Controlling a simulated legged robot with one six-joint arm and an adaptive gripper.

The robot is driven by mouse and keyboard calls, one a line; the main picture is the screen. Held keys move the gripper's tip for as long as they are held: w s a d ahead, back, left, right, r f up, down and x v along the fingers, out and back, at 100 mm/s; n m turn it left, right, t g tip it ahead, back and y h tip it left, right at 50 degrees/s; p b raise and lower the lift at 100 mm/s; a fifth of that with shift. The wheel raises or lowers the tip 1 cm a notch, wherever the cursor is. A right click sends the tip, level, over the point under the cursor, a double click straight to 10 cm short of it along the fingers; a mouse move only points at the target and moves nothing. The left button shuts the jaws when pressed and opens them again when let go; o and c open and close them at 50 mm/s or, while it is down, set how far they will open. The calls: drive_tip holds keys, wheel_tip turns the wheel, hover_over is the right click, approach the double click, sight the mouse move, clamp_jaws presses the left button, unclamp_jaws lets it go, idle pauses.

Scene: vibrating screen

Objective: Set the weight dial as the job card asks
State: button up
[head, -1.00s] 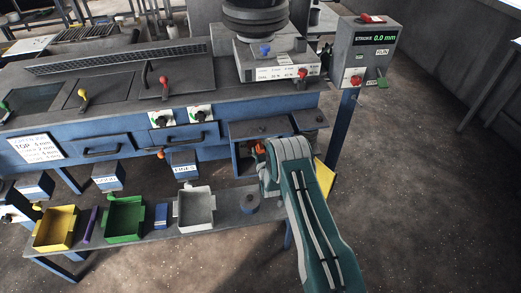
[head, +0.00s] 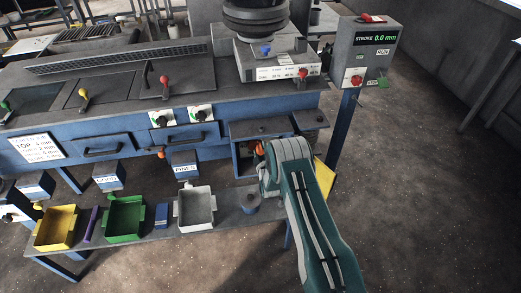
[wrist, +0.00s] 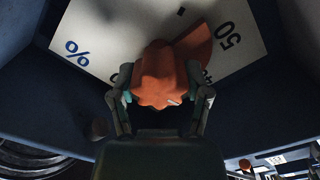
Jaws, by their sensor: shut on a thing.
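The pointer leans up and right, toward the 50; other marks are partly hidden. My gripper (wrist: 160,98) is shut on the knob, one finger on each side. In the head view my gripper (head: 264,178) is mostly hidden by my arm, beside an orange part (head: 259,149). A white card (head: 37,146) with "TOP" and mm values hangs at the left; its small lines are unclear.
A control post (head: 362,55) reading "STROKE 0.0 mm" stands right of the machine. A low shelf (head: 150,240) below carries yellow (head: 55,228), green (head: 124,220) and white (head: 196,207) trays. Dark blue walls surround the dial closely. Floor at the right is clear.

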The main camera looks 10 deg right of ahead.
drive_tip(key=shift+a, duration=0.2)
drive_tip(key=o, duration=1.1)
drive_tip(key=shift+s+d, duration=0.1)
drive_tip(key=shift+s, duration=0.3)
drive_tip(key=s, duration=1.1)
drive_tip(key=shift+f, duration=0.1)
